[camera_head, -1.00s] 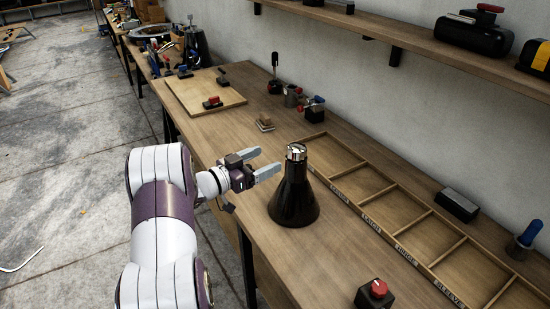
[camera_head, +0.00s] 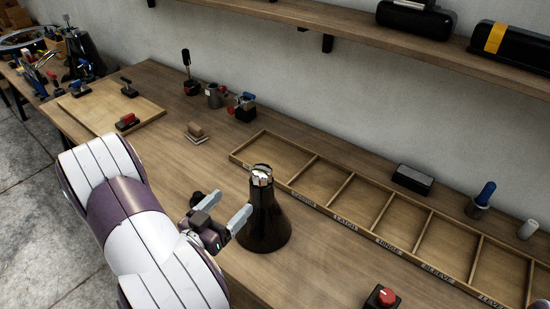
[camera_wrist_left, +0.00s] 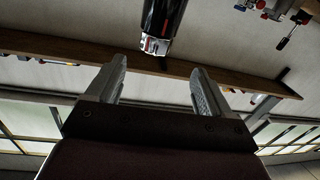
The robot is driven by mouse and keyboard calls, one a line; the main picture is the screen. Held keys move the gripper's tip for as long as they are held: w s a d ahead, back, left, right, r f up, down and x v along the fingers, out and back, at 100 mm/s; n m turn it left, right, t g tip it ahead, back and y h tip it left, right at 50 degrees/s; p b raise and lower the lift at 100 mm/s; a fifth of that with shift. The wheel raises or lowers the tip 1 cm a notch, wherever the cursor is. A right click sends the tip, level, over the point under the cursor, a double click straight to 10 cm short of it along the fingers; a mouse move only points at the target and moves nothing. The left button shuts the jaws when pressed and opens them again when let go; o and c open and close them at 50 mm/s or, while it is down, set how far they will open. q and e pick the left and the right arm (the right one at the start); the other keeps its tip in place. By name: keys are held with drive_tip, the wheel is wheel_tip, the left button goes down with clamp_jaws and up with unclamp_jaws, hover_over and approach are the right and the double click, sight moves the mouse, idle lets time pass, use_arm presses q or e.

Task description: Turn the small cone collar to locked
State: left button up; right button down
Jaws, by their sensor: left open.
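A black cone (camera_head: 265,225) stands upright on the workbench, with a small shiny metal collar (camera_head: 262,175) at its top. My left gripper (camera_head: 217,202) is open and empty, just left of the cone. One finger appears close in front of the cone's left side in the head view; contact cannot be told. In the left wrist view the collar (camera_wrist_left: 155,45) shows at the top middle, beyond and roughly between the spread fingers of the left gripper (camera_wrist_left: 157,66). The collar's markings are too small to read. My right gripper is not in view.
A long divided wooden tray (camera_head: 375,207) with labels lies behind and right of the cone. A red-topped black box (camera_head: 381,298) is at the front right. A wooden board (camera_head: 105,106) with clamps lies at the far left. A shelf (camera_head: 350,38) runs along the wall.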

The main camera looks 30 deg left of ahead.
sight(255, 180)
use_arm(q)
drive_tip(key=shift+m, duration=0.4)
drive_tip(key=w+p, duration=0.1)
drive_tip(key=w, duration=0.3)
drive_tip(key=w+p, duration=0.1)
drive_tip(key=w, duration=0.3)
drive_tip(key=w+p, duration=0.1)
drive_tip(key=w, duration=0.3)
drive_tip(key=shift+w+d+r, duration=0.15)
drive_tip(key=shift+d+r, duration=0.15)
drive_tip(key=shift+r, duration=0.05)
drive_tip(key=shift+w+a+f, duration=0.1)
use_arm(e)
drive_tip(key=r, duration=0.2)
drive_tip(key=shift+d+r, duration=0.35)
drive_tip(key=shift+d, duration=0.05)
use_arm(q)
drive_tip(key=c, duration=1)
drive_tip(key=shift+o, duration=0.2)
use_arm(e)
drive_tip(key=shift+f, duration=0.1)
